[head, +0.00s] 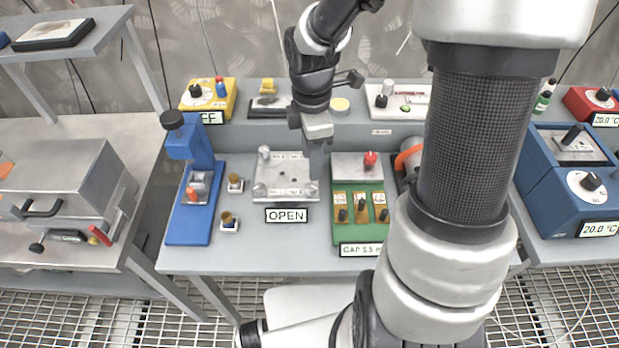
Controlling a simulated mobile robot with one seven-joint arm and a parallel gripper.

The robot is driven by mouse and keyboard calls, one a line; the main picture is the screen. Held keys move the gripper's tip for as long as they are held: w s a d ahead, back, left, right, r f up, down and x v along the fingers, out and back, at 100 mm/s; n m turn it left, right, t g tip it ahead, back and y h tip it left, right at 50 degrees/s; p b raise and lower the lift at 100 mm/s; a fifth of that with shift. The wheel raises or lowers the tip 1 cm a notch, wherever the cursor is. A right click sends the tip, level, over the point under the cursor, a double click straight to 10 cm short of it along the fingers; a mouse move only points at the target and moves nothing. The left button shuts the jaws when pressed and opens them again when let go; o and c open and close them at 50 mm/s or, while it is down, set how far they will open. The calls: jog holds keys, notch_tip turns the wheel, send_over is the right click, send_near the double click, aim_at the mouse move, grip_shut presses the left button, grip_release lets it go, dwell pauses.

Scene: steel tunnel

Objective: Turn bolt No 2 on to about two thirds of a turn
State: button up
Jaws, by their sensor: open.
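A pale metal plate (284,177) with bolts at its corners sits on the grey bench, behind a label reading OPEN (286,215). Bolts show at its back left (264,153), front left (260,190) and front right (308,190). The plate's markings are too small to read, so I cannot tell which is bolt No 2. My gripper (317,172) points down at the plate's back right corner and hides that corner. Its jaws are open; I cannot tell whether a bolt stands between them.
A raised shelf (355,124) with devices runs behind. Bare bench lies in front.

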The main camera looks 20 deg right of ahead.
aim_at(311, 186)
notch_tip(311, 186, down, 9)
jog(key=shift+r+b, duration=0.1)
jog(key=shift+b, duration=0.65)
jog(key=c, duration=1)
jog(key=shift+c, duration=0.2)
